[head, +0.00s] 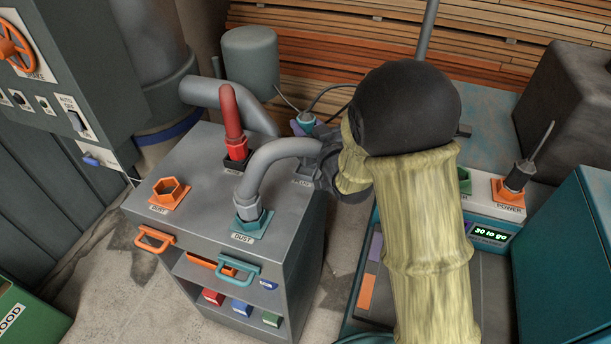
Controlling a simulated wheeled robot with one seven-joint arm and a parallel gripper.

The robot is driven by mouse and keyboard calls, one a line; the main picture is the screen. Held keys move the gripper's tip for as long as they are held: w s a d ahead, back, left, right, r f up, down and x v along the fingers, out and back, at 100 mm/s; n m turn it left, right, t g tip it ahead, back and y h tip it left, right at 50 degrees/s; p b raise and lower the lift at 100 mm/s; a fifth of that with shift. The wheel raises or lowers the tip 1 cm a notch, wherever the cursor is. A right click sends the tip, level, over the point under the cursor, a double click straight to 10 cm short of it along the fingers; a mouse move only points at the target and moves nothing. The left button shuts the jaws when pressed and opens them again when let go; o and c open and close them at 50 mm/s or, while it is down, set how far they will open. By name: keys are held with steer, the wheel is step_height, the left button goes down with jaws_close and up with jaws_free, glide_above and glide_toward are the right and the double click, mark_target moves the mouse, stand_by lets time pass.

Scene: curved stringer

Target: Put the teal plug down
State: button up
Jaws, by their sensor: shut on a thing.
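The teal plug (307,119) shows as a small teal-grey piece with a dark cable, above the cabinet's back right corner. My gripper (318,138) is beside it, shut on it. My black wrist and yellow-sleeved arm cover much of the gripper, so the fingers and the plug's lower part are hard to make out. I cannot tell whether the plug touches anything beneath it.
A grey cabinet (202,190) carries a red plug (232,120), an orange hex socket (170,193) and a grey hose (278,150) in the teal DUST socket (253,225). At right are a green socket (464,180), a black plug (519,175) at POWER and a "30 to go" display (490,232).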

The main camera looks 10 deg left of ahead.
step_height(320, 180, down, 6)
steer(key=shift+r, duration=0.1)
stand_by(0.4)
steer(key=shift+f, duration=2.05)
steer(key=shift+f+b, duration=0.2)
steer(key=shift+b, duration=0.1)
steer(key=o, duration=1)
steer(key=shift+r, duration=0.15)
